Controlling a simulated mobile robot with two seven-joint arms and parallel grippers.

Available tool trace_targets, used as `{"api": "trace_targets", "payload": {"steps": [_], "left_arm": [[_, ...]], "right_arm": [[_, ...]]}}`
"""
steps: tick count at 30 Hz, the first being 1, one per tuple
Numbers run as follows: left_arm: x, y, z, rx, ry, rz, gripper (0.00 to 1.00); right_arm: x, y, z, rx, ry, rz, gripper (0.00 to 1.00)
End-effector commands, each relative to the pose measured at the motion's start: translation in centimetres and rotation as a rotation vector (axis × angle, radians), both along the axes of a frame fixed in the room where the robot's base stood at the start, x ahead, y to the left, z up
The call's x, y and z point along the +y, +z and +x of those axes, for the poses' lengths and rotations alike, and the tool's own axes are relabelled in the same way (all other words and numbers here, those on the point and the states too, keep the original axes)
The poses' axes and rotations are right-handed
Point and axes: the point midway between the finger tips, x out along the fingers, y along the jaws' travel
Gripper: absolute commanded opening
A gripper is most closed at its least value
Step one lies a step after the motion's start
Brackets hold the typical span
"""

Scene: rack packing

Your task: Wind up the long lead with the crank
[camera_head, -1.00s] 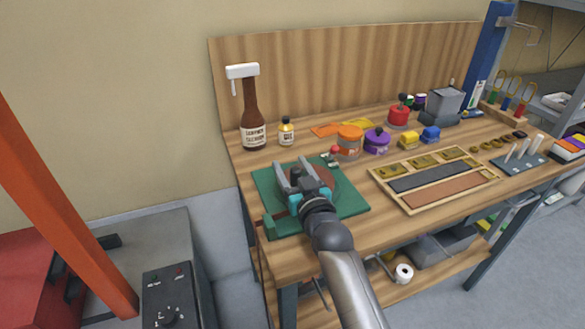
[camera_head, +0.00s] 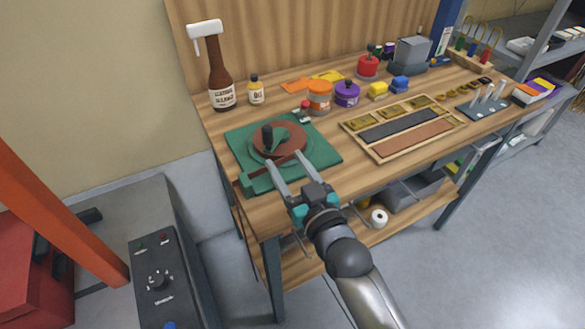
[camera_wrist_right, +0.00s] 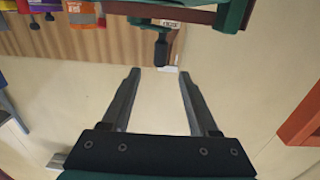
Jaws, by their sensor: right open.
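The winder is a green base plate (camera_head: 318,150) on the left end of the bench, with a round brown reel (camera_head: 290,146) on it. A dark brown strip (camera_head: 252,177), perhaps part of the lead, shows at the plate's front left edge. My right gripper (camera_head: 287,160) is open and empty at the plate's front side, apart from the handle. In the right wrist view its fingertips (camera_wrist_right: 159,72) have nothing between them. My left gripper is not in view.
A brown bottle (camera_head: 220,88) and a small oil bottle (camera_head: 256,92) stand behind the winder. An orange jar (camera_head: 319,98) and purple jar (camera_head: 347,95) stand at its back right. A wooden tray (camera_head: 372,153) lies to the right. An orange post (camera_head: 60,213) rises at left.

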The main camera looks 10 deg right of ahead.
Motion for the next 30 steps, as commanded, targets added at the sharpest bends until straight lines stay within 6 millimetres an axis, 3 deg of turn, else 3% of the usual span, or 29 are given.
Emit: {"api": "trace_targets", "payload": {"steps": [6,16,23,30], "left_arm": [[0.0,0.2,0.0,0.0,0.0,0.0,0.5],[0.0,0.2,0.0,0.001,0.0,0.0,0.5],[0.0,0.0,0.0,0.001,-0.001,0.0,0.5],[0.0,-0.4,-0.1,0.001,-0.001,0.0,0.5]], "right_arm": [[-0.4,0.0,-1.6,-0.001,0.0,-0.001,0.61],[-0.4,0.0,-1.8,-0.001,0.0,0.0,0.6],[-1.2,-0.4,-2.0,0.037,0.01,0.115,0.34],[-3.5,-1.3,-2.8,0.169,0.043,0.534,0.07]]}}
